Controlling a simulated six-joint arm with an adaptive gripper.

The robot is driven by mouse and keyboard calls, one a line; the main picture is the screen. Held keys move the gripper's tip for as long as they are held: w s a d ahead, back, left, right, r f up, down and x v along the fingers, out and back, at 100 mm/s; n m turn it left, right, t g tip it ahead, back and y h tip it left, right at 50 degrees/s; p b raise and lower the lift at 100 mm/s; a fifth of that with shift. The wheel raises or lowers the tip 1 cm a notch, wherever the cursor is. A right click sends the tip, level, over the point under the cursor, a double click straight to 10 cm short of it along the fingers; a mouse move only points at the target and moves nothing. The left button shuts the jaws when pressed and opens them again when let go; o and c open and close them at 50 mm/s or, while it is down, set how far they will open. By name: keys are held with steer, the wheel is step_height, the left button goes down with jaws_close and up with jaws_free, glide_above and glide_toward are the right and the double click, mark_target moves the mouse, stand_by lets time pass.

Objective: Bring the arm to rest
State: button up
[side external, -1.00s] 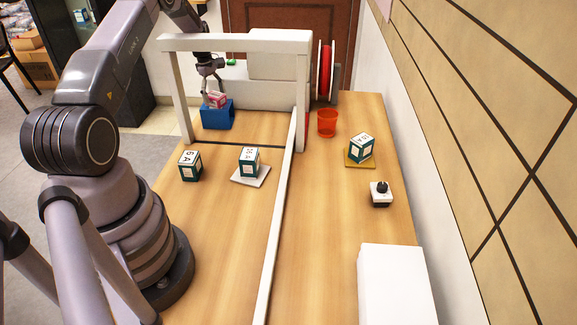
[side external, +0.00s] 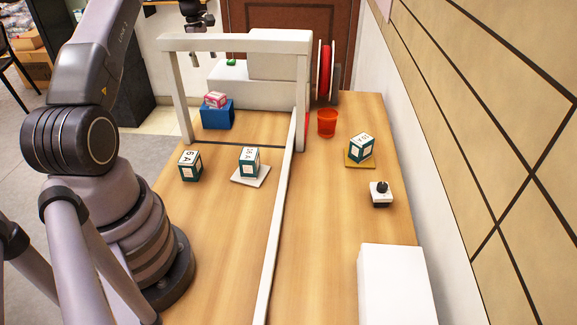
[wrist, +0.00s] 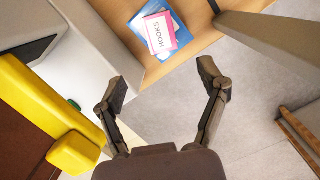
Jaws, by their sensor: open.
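My gripper (side external: 196,24) is raised high at the back of the table, above the level of the white frame, and partly cut off by the top edge of the side view. In the wrist view my gripper (wrist: 163,82) has its two fingers spread with nothing between them. A small pink and white box (side external: 216,99) rests on a blue block (side external: 217,116) below my gripper. In the wrist view the pink box (wrist: 158,37) reads HOOKS and lies apart from the fingers.
A white frame (side external: 235,43) spans the table's back left. A white rail (side external: 276,225) divides the table. Green-and-white boxes (side external: 190,166), a red cup (side external: 327,123), a joystick box (side external: 381,194) and a red reel (side external: 325,70) stand around. The left front table is clear.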

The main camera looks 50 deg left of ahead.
steer(key=w+d+r+m+t+y, duration=0.1)
steer(key=w+d+r+m, duration=0.1)
steer(key=d+r+m, duration=0.3)
steer(key=w+d+r+y, duration=0.1)
steer(key=d+r, duration=0.2)
steer(key=r, duration=0.4)
steer(key=s+d+r+m+t, duration=0.15)
steer(key=d+r+m, duration=0.25)
steer(key=d+r, duration=0.4)
steer(key=s+d+r+m+t, duration=0.1)
steer(key=s+d+r+m, duration=0.25)
steer(key=d+r, duration=0.45)
steer(key=s+d+f+m, duration=0.3)
steer(key=s+d+m, duration=0.2)
steer(key=s+d, duration=0.3)
steer(key=s+d+f+m+t, duration=0.1)
steer(key=s+d+f+m, duration=0.3)
steer(key=s+d, duration=0.5)
steer(key=s+m, duration=0.1)
steer(key=s, duration=0.3)
steer(key=shift+s+d+f, duration=0.15)
steer(key=shift+s+f, duration=0.15)
steer(key=shift+s, duration=0.05)
